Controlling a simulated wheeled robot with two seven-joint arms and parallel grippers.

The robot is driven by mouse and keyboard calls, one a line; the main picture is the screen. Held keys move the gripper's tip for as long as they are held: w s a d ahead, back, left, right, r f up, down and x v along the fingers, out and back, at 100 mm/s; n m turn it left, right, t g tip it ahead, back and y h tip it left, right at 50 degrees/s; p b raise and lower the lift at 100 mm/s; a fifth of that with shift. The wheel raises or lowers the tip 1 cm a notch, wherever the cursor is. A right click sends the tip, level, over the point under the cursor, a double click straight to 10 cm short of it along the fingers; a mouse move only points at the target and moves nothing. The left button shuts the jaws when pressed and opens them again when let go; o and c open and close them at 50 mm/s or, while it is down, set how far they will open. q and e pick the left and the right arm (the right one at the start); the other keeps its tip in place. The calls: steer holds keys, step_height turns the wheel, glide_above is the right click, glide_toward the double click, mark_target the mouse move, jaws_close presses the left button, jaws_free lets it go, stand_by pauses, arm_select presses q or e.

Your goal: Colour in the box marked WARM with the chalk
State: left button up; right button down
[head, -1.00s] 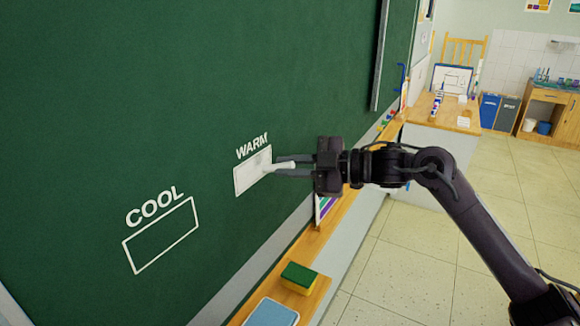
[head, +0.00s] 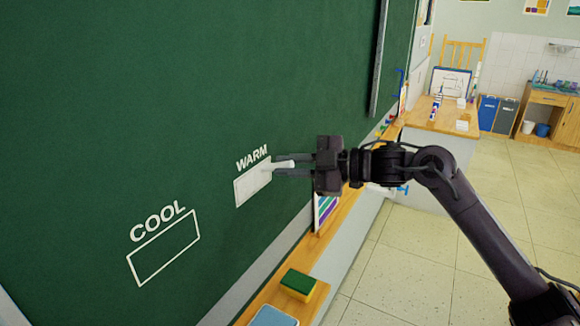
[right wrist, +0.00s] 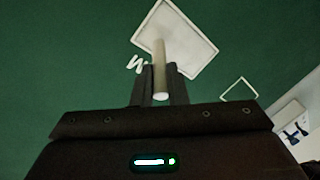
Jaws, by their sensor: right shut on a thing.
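The box marked WARM (head: 250,189) is on the green chalkboard (head: 130,110), its inside almost wholly pale white. It also shows in the right wrist view (right wrist: 190,45), filled greyish white inside a brighter outline. My right gripper (head: 278,166) is shut on a white stick of chalk (right wrist: 160,75), which points at the board. The chalk's tip lies over the box's upper right part in the head view; whether it touches cannot be told. The box marked COOL (head: 163,250), lower left, is only an outline with green inside. My left gripper is not in view.
A wooden ledge (head: 325,248) runs under the board, with a green and yellow sponge (head: 298,284) and a blue item (head: 272,317) on it. A table (head: 430,112) and two bins (head: 498,112) stand farther back. The floor at right is clear.

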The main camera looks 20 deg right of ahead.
steer(key=shift+a, duration=0.1)
steer(key=shift+s+a+f, duration=0.1)
steer(key=shift+s+a, duration=0.4)
steer(key=shift+a, duration=0.1)
steer(key=shift+b, duration=0.3)
steer(key=shift+s+a, duration=0.5)
steer(key=shift+a, duration=0.1)
steer(key=shift+d, duration=0.1)
steer(key=shift+w+d, duration=0.55)
steer(key=shift+d, duration=0.05)
steer(key=shift+d, duration=0.1)
